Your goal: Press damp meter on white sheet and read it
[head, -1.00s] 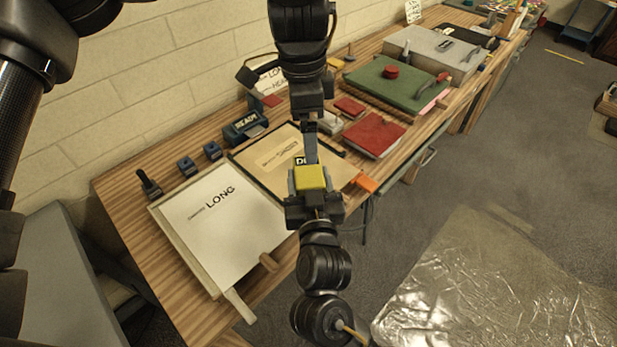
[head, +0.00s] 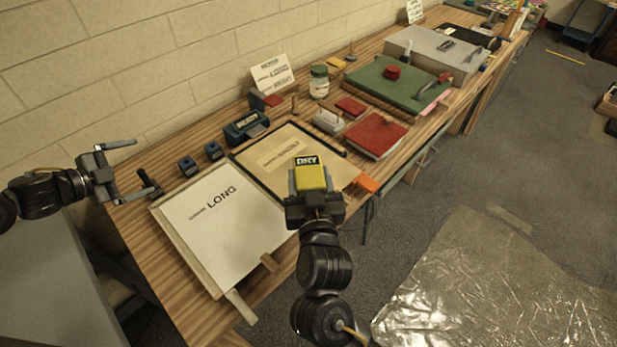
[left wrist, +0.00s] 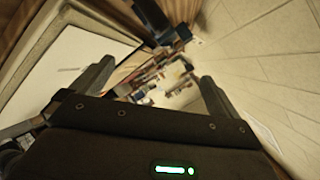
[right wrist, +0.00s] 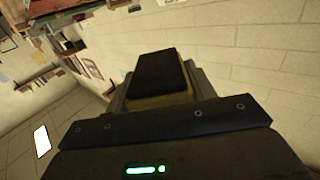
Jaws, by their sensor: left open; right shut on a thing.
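The yellow damp meter (head: 311,177) is gripped by my right gripper (head: 313,192), which is shut on it. Its display, facing up at the far end, reads "DRY". In the right wrist view the meter (right wrist: 160,85) shows as a dark block with a yellow side between the fingers. The white sheet (head: 225,240), marked "LONG", lies in a shallow tray at the table's near end. The meter is right of the sheet in the head view, over the tan sheet's near edge; its height is unclear. My left gripper (head: 126,170) is open and empty, left of the tray.
The tan sheet (head: 270,145) lies in a dark-rimmed tray. Blue blocks (head: 187,166), a blue box (head: 245,127), a jar (head: 319,82), a sign card (head: 272,75) and a red book (head: 375,135) stand nearby. An orange piece (head: 367,184) is at the table edge.

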